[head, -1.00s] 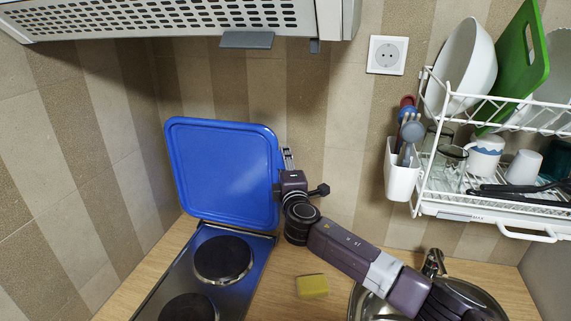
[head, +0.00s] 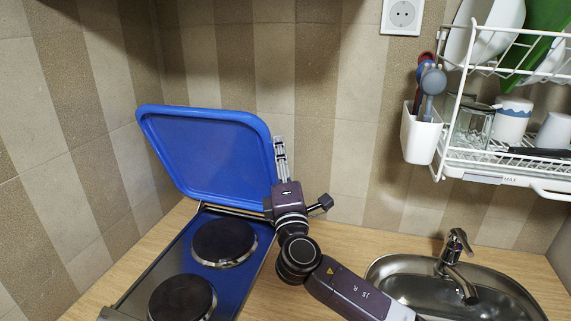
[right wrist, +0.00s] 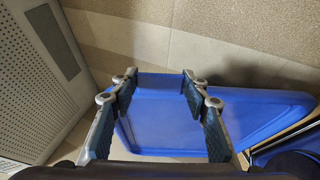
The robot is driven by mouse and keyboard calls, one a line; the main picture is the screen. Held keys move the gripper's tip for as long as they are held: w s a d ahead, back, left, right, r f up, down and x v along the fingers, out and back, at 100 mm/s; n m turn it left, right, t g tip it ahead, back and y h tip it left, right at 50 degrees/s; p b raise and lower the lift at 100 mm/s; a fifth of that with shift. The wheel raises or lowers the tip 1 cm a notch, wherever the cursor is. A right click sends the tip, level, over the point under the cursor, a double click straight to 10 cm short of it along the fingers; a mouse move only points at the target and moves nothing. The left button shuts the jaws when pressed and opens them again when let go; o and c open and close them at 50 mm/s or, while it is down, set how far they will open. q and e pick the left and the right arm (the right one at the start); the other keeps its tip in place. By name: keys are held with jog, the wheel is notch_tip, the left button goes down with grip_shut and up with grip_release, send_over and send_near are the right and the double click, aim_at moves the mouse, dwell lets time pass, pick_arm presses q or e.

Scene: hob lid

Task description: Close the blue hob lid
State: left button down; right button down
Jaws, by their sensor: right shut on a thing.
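The blue hob lid (head: 210,155) stands raised at the back of the hob (head: 150,268), hinged along its lower edge, near the tiled wall. My right gripper (head: 280,150) is at the lid's right edge, with its fingers pointing up. In the right wrist view the lid (right wrist: 195,115) shows between and beyond the two fingers (right wrist: 160,80), which stand apart and are shut on it. The exact contact is hard to see. My left gripper is not in view.
Two dark hotplates (head: 224,242) lie uncovered on the hob. A steel sink (head: 400,275) with a tap (head: 455,250) is at the right. A white dish rack (head: 490,155) and utensil holder (head: 420,137) hang on the wall above. The extractor hood (right wrist: 40,75) shows in the right wrist view.

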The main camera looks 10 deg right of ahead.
jog(key=shift+n+t+y, duration=0.4)
jog(key=shift+t, duration=0.3)
jog(key=s+b, duration=0.1)
jog(key=s+a+f+b, duration=0.1)
jog(key=b, duration=0.1)
jog(key=s+b, duration=0.1)
jog(key=shift+s+a+f+b, duration=0.3)
jog(key=shift+s+f, duration=0.05)
